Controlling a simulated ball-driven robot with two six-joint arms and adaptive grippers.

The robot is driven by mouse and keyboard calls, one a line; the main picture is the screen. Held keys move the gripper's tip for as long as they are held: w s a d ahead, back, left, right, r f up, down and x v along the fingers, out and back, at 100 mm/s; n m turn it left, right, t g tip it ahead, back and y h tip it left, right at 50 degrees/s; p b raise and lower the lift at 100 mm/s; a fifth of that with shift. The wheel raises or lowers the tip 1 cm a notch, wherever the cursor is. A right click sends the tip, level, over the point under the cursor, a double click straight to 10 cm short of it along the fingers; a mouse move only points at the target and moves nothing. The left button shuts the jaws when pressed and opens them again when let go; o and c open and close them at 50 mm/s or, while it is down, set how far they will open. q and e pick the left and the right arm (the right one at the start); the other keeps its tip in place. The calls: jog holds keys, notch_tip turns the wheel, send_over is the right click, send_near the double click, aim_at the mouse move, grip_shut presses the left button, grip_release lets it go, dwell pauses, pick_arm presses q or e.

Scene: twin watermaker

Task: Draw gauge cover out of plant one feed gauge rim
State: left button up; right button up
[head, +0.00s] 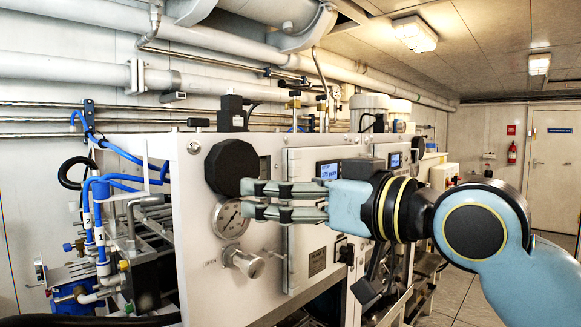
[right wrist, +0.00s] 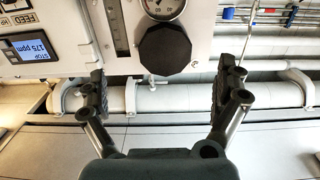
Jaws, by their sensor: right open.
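The gauge cover (head: 231,167), a black faceted cap, sits on the white panel above an uncovered round gauge (head: 230,219). It hides whatever is behind it. In the right wrist view the cover (right wrist: 165,50) lies ahead, between the lines of the two fingers and beyond their tips, with part of the gauge (right wrist: 163,6) above it. My right gripper (head: 243,198) is open and empty, its fingers pointing left across the panel front. Its upper finger overlaps the cover's lower right edge in the head view. The open right gripper (right wrist: 163,70) shows no contact with the cover.
A metal valve knob (head: 243,262) sticks out below the gauge. A flow tube strip (right wrist: 117,25) and a lit display (head: 329,171) are beside it. Blue hoses (head: 96,190) and pipework fill the left. Large pipes (head: 200,40) run along the wall above.

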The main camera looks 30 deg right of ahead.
aim_at(239, 172)
jog(key=b+x, duration=0.1)
jog(key=x, duration=0.2)
jog(key=r+b+x, duration=0.1)
jog(key=b+x, duration=0.1)
jog(key=x, duration=0.1)
jog(key=r+b+x, duration=0.1)
jog(key=x, duration=0.2)
jog(key=shift+s+a+b, duration=0.15)
jog(key=shift+a+b, duration=0.2)
jog(key=shift+a, duration=0.05)
jog(key=shift+w+a+f, duration=0.15)
jog(key=shift+w+a, duration=0.05)
jog(key=shift+w, duration=0.45)
jog(key=shift+c, duration=0.4)
jog(key=c, duration=1.1)
jog(key=shift+s+d, duration=0.15)
jog(key=shift+s, duration=0.2)
jog(key=shift+p+v, duration=0.7)
jog(key=shift+v, duration=1.05)
